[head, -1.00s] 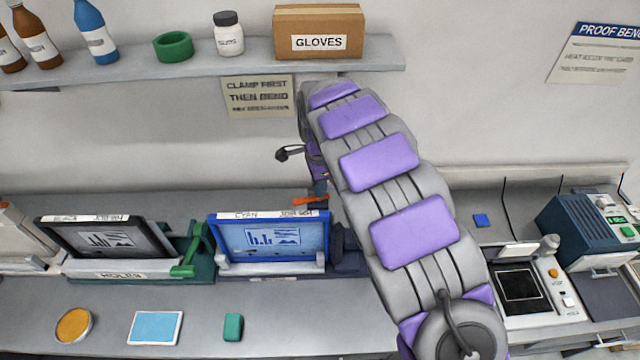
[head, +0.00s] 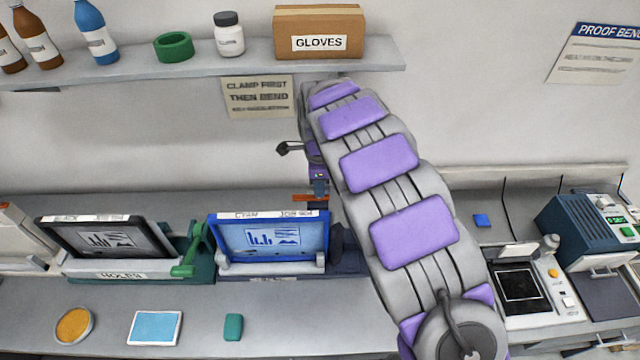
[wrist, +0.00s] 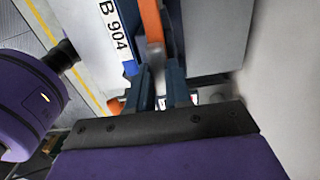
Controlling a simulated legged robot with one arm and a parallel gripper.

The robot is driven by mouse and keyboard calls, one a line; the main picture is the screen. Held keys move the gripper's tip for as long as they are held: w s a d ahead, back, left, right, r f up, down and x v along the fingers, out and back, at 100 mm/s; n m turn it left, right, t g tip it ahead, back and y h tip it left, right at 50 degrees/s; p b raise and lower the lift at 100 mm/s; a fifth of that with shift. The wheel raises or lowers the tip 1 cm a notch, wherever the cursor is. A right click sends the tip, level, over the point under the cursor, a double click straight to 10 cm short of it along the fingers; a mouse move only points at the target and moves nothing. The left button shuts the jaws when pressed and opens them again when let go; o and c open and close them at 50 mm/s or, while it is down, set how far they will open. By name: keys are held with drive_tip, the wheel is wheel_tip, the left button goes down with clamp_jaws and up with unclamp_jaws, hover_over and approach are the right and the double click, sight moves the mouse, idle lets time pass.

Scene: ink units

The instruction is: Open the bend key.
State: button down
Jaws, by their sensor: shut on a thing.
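The cyan unit (head: 270,268) stands left of my arm, with a blue frame (head: 222,240) holding a printed plate. An orange bar (head: 304,197), which I take to be the bend key, sits at the top right corner of this frame. It also shows in the wrist view as an orange strip (wrist: 152,22) running down between my fingers beside the "B 904" label. My gripper (wrist: 158,85) is shut on this key; in the head view the gripper (head: 319,188) is small and partly hidden by my arm. The key's lower end is hidden.
The black unit (head: 130,268) with a green lever (head: 188,255) stands to the left. A shelf (head: 200,62) with bottles and a gloves box (head: 318,32) is above. A teal block (head: 233,327), blue pad (head: 155,328) and orange tin (head: 74,325) lie in front.

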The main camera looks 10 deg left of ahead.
drive_tip(key=c, duration=1.3)
unclamp_jaws()
drive_tip(key=shift+w+a+r, duration=0.1)
drive_tip(key=shift+a+r, duration=0.1)
drive_tip(key=shift+r, duration=0.1)
drive_tip(key=shift+o, duration=1.3)
drive_tip(key=shift+a+f, duration=0.15)
drive_tip(key=shift+f, duration=0.05)
drive_tip(key=shift+r, duration=0.4)
wheel_tip(320, 180, up, 16)
drive_tip(key=b, duration=0.1)
drive_tip(key=shift+r, duration=0.2)
